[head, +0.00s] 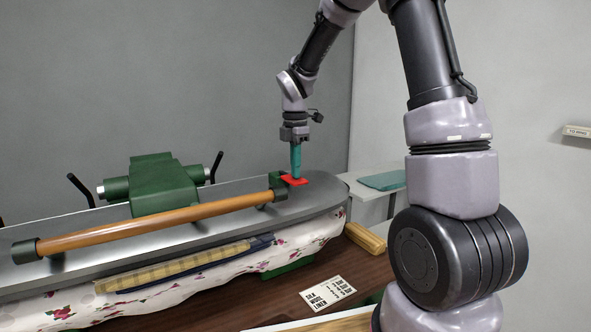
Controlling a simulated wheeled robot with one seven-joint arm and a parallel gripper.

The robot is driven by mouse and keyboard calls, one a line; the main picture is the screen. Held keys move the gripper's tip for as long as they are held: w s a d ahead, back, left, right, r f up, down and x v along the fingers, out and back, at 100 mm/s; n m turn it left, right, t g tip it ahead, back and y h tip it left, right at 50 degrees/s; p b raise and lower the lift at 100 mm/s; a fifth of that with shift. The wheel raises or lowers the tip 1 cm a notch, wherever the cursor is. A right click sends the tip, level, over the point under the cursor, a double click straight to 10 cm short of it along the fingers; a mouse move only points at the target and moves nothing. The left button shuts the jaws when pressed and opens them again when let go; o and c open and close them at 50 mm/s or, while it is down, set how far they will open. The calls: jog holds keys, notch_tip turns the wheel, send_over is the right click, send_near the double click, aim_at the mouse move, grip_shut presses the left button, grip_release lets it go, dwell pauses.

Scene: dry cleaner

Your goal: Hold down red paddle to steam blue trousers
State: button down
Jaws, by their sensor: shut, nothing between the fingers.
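The red paddle (301,181) is a small flat plate at the right end of the steam press, near the end of the wooden handle. My gripper (296,174) points straight down over it with shut teal fingers. The fingertips appear to meet the paddle's top; I cannot tell how hard they press or whether the paddle is down. Dark blue cloth (263,242), likely the trousers, shows as a thin edge between the grey press head (318,204) and the floral padded board (220,276). The rest of it is hidden under the head.
A wooden handle bar (160,221) runs along the press front. A yellowish striped strip (185,264) lies by the blue cloth. A printed card (327,294) and a wooden block (366,237) are on the brown table. A teal folded cloth (384,180) rests on a white side table.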

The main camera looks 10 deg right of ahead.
jog(key=shift+f, duration=0.15)
jog(key=shift+s+d+f+t+y, duration=0.1)
jog(key=shift+s+f+t+y, duration=0.2)
jog(key=shift+f+t, duration=0.6)
jog(key=shift+s+f, duration=0.15)
jog(key=shift+f, duration=0.5)
jog(key=shift+r, duration=0.25)
dwell(3.9)
jog(key=shift+r, duration=0.7)
